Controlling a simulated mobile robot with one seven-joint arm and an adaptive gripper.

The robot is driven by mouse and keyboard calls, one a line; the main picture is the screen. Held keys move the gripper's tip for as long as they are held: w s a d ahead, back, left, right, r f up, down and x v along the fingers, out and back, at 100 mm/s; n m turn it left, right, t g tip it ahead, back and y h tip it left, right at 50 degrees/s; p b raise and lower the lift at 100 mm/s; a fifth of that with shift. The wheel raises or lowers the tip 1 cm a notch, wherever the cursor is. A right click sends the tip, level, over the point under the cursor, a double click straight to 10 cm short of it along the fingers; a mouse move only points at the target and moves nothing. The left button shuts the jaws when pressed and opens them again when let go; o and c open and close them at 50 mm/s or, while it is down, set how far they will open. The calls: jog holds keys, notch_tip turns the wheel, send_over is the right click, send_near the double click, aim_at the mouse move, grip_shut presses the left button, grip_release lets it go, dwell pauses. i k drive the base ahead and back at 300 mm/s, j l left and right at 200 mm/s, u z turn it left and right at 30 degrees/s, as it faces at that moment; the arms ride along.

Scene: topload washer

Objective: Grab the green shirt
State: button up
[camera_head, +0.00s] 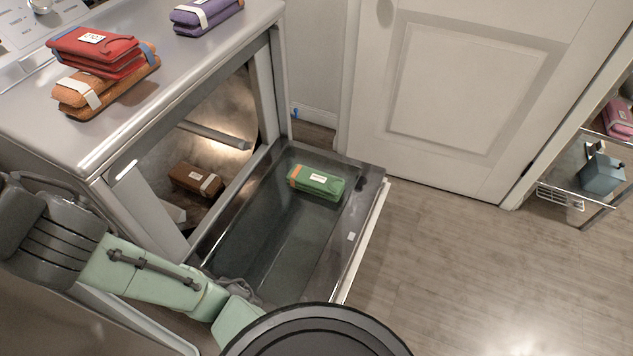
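The green shirt (317,182) is a folded bundle with a white label and an orange band at its left end. It lies on the dark inner face of the opened door (265,235), toward the far end. My pale green arm reaches in from the lower left. Dark grey parts that look like my gripper (236,288) show just past the arm's end, low over the near part of the door. They are apart from the shirt. The fingers are mostly hidden, so their opening cannot be made out.
A brown folded bundle (196,180) lies inside the machine's drum. Red (95,48), orange (106,86) and purple (205,14) bundles lie on the machine's top (150,95). A wheeled rack (588,178) stands at right. The floor between is clear.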

aim_at(302, 177)
jog(key=i+l+u, duration=0.35)
jog(key=l, duration=0.75)
jog(key=l+u, duration=0.35)
jog(key=l, duration=0.7)
jog(key=l+u, duration=0.35)
jog(key=l, duration=0.8)
jog(key=k, duration=0.05)
